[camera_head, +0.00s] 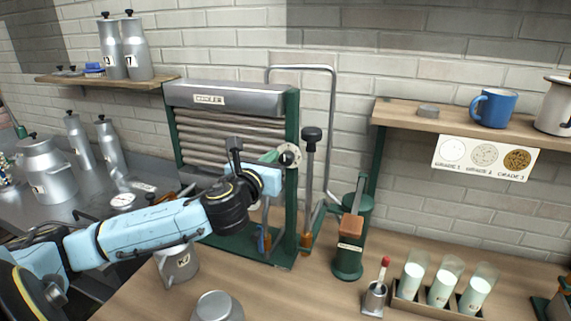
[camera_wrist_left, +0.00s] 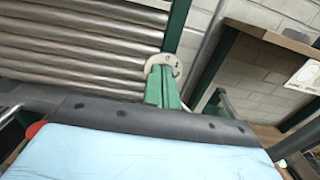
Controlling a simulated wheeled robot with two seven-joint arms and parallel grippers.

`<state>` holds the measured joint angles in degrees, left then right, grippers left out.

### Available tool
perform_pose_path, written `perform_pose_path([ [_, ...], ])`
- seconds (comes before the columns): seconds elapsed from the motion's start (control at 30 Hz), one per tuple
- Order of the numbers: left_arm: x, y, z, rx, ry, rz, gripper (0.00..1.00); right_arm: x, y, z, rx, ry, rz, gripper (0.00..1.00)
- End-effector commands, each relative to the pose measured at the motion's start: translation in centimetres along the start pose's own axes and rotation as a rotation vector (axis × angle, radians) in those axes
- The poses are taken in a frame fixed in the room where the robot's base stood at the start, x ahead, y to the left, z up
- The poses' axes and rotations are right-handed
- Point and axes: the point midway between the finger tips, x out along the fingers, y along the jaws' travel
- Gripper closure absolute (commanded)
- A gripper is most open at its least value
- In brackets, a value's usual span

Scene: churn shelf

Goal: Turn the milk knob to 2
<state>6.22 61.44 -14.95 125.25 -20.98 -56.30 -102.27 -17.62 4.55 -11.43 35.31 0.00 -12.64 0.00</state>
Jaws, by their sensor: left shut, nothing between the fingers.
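The milk knob (camera_head: 291,155) seems to be the small pale round dial on the green upright at the right end of the ribbed metal machine. It also shows in the wrist view (camera_wrist_left: 151,68), partly hidden behind my fingers. My left gripper (camera_head: 271,157) reaches in from the left with its green fingers at the dial. In the wrist view the fingers (camera_wrist_left: 164,78) are together and their tips overlap the dial's face. I cannot tell whether they touch it. My right gripper is not in view.
A black-knobbed lever (camera_head: 311,136) stands just right of the dial. A green hand-pump device (camera_head: 349,240) and a rack of milk glasses (camera_head: 408,300) stand farther right. A metal can (camera_head: 178,263) is below my arm. A wooden shelf (camera_head: 405,117) holds a blue mug (camera_head: 494,108).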

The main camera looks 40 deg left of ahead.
Motion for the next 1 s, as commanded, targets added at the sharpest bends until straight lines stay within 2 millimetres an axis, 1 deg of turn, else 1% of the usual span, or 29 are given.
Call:
perform_pose_path([
  [0.03,0.7,0.0,0.1,-0.002,0.001,0.002,1.0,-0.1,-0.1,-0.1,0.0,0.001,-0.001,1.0],
  [0.1,1.5,0.0,0.2,-0.002,0.001,0.002,1.0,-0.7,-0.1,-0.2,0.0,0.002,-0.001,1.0],
  [0.3,2.9,0.0,0.1,-0.003,0.001,0.001,1.0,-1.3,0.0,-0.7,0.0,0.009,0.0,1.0],
  [0.43,3.2,0.0,0.0,-0.002,0.002,0.0,1.0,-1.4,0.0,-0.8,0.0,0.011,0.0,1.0],
  [1.0,3.2,-0.1,-0.3,-0.003,0.002,0.0,1.0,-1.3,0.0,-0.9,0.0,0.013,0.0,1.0],
])
